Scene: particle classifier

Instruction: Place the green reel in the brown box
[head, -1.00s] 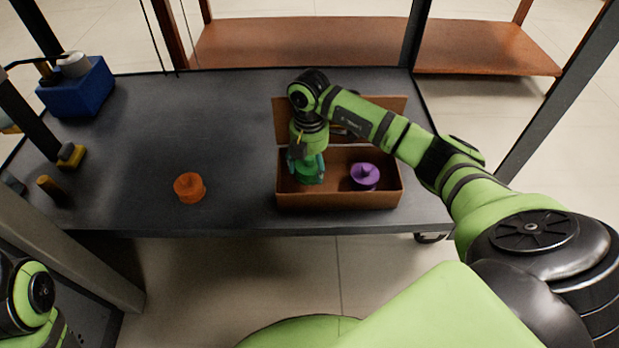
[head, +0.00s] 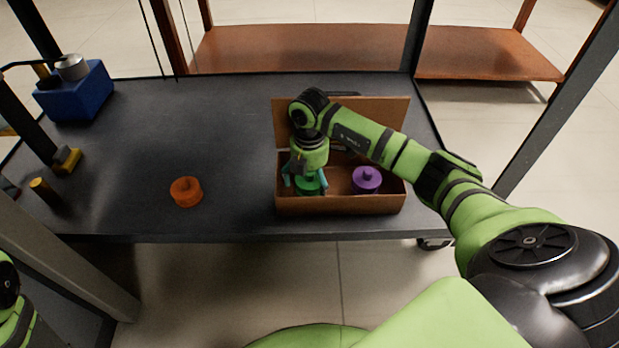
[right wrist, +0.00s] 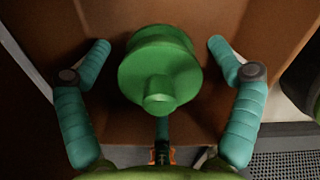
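The green reel (head: 308,184) is inside the brown box (head: 345,205), in its left part. It also shows in the right wrist view (right wrist: 160,70), lying on the brown floor of the box. My right gripper (head: 306,184) is above and around the reel, with its teal fingers spread. In the right wrist view the gripper (right wrist: 160,50) is open, and gaps show between the fingers and the reel on both sides. My left arm shows only at the lower left edge, and its gripper is not in view.
A purple reel (head: 367,179) is in the right part of the box. An orange reel (head: 186,191) stands on the dark table (head: 225,130) left of the box. A blue box (head: 80,95) is at the back left. The table's middle is clear.

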